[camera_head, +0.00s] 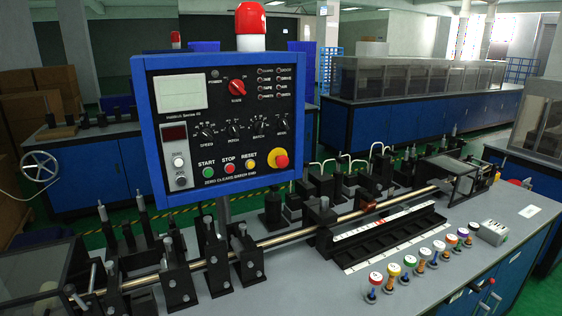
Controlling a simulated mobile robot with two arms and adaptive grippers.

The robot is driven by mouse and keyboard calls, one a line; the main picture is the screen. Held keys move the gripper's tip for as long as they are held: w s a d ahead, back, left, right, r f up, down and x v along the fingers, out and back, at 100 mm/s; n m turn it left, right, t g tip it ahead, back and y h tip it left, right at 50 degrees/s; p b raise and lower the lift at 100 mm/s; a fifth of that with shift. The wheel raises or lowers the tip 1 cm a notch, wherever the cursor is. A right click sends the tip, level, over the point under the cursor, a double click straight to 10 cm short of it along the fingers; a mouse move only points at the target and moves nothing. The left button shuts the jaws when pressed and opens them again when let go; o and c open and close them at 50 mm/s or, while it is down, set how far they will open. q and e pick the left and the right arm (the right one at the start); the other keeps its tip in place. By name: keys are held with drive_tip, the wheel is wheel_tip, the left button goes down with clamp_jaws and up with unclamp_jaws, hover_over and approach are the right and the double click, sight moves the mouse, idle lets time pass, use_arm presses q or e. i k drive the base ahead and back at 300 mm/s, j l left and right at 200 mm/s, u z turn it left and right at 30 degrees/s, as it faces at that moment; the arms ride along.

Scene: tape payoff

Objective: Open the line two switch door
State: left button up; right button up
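No door marked as line two can be made out. A small light-grey box (490,232) with several small marks or switches on its top sits at the right end of the near bench; I cannot tell whether it has a door. The blue front of the near bench (515,270) shows at the lower right, with dark and red handle-like parts (481,285) near its top edge. The blue-framed control panel (225,130) stands over the bench, with a red knob, rows of dials and START, STOP and RESET buttons. Neither of my grippers is in view.
The near bench (400,296) carries a long rod through black stands (175,275), a black-and-white rack (385,238) and several colour-topped pegs (408,262). A red beacon (250,22) tops the panel. Other blue machines (395,115) stand behind across green floor (540,292).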

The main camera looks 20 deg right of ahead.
sight(511, 273)
drive_tip(key=z, duration=2.1)
drive_tip(key=i+l, duration=0.45)
